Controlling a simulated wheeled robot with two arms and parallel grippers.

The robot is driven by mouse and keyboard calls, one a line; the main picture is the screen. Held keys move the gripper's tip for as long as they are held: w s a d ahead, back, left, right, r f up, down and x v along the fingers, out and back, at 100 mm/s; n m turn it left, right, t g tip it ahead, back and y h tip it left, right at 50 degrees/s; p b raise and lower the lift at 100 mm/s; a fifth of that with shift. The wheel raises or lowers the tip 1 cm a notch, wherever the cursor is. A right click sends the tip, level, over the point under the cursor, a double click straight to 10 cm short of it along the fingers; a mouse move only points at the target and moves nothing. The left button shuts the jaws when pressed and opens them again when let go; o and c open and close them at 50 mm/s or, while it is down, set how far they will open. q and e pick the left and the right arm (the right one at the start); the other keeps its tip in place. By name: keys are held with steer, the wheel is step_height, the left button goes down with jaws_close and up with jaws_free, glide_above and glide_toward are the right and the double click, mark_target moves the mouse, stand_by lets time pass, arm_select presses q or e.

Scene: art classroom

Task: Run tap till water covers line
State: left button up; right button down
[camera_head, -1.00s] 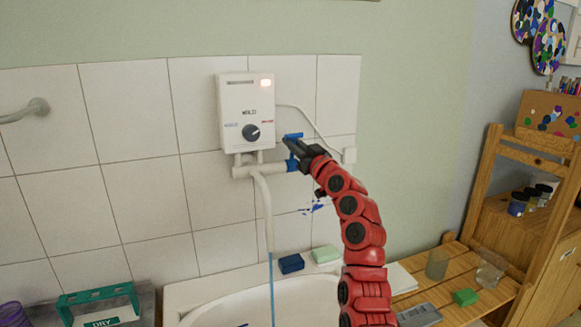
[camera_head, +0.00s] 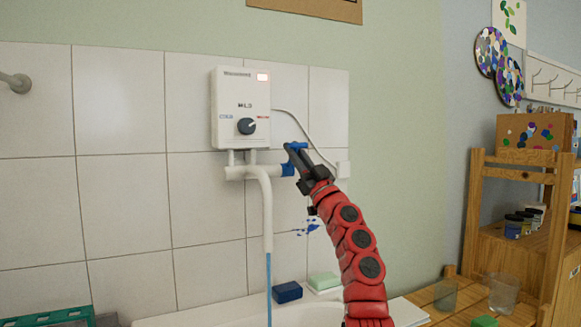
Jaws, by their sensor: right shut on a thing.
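A white water heater (camera_head: 241,108) with a dark knob hangs on the tiled wall. Below it a white pipe and spout (camera_head: 266,205) point down, and a blue stream of water (camera_head: 268,285) runs from the spout. A blue tap handle (camera_head: 296,146) sits at the right end of the pipe. My right gripper (camera_head: 296,157), on the red arm, is shut on the tap handle. Only the rim of the white basin (camera_head: 225,317) shows at the bottom; the water level and any line are out of view. My left gripper is not in view.
A blue sponge (camera_head: 287,292) and a pale green bar (camera_head: 324,281) lie on the basin's back edge. A wooden shelf with glass jars (camera_head: 503,293) stands at the right. A green rack (camera_head: 50,317) is at the lower left.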

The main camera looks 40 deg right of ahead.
steer(key=shift+s+f+n+t+b, duration=0.2)
steer(key=shift+n+t+b, duration=0.1)
steer(key=shift+t+b, duration=0.15)
steer(key=shift+r, duration=0.1)
steer(key=c, duration=0.9)
jaws_free()
